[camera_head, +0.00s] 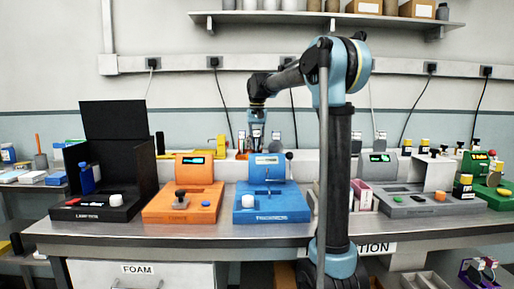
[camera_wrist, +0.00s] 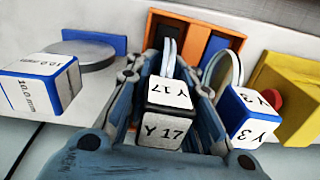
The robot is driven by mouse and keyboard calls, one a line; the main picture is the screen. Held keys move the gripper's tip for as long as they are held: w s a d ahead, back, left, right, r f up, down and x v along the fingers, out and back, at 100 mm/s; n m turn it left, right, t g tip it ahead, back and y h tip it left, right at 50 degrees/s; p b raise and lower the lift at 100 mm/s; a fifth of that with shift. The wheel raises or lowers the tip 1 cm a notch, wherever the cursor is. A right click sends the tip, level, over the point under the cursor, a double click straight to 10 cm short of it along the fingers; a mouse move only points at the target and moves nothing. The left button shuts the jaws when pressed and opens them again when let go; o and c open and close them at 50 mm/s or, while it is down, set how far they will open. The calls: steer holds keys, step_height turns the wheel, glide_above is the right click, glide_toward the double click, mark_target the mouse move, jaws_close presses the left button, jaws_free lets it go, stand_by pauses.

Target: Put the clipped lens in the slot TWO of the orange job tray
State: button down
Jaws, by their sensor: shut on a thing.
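In the wrist view my gripper (camera_wrist: 168,85) is shut on a black clip block (camera_wrist: 170,112) with white labels reading "Y 17". A thin pale round lens (camera_wrist: 168,58) stands up from the far side of this block, between the fingers. Beyond it is an orange tray (camera_wrist: 152,28) with dark openings and a blue part; no slot number is readable. In the head view my gripper (camera_head: 257,125) points down at the back of the bench, behind the blue machine. A bit of orange (camera_head: 241,155) shows below it; what the gripper holds is too small to tell.
A blue-edged block marked "Y 3" (camera_wrist: 251,116) with its own lens (camera_wrist: 222,72) stands close right of my gripper. A blue-edged "10.0 mm" block (camera_wrist: 45,85) and grey disc (camera_wrist: 85,54) lie left. A yellow block (camera_wrist: 288,95) is far right. Orange (camera_head: 183,203) and blue (camera_head: 270,203) machines stand in front.

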steer(key=shift+f, duration=0.25)
steer(key=c, duration=1.4)
jaws_free()
step_height(320, 180, up, 12)
steer(key=shift+r, duration=0.1)
